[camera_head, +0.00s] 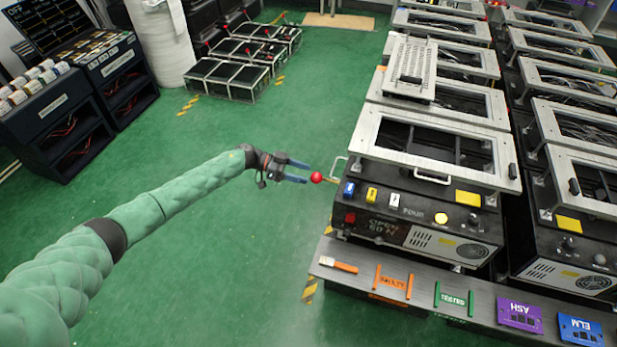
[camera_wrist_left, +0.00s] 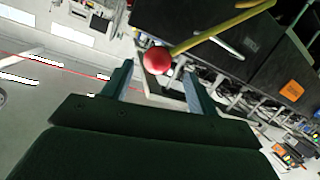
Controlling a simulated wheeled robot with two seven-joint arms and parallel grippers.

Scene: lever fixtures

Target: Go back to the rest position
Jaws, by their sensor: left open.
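A lever with a round red knob (camera_head: 316,178) sticks out from the left side of the nearest black test machine (camera_head: 420,205). In the left wrist view the red knob (camera_wrist_left: 157,60) sits on a yellow rod (camera_wrist_left: 222,27). My left gripper (camera_head: 306,172) is open, with two blue-grey fingers pointing at the knob. In the left wrist view the knob lies just beyond the fingertips (camera_wrist_left: 157,75), in line with the gap, and the fingers look empty. My right gripper is not in view.
The machine's front has coloured switches and a lit yellow button (camera_head: 441,218). A grey shelf (camera_head: 465,300) below it carries tags and a brush. More machines stand behind and right. Black racks (camera_head: 75,105) stand at the left. Green floor (camera_head: 230,220) around my arm is clear.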

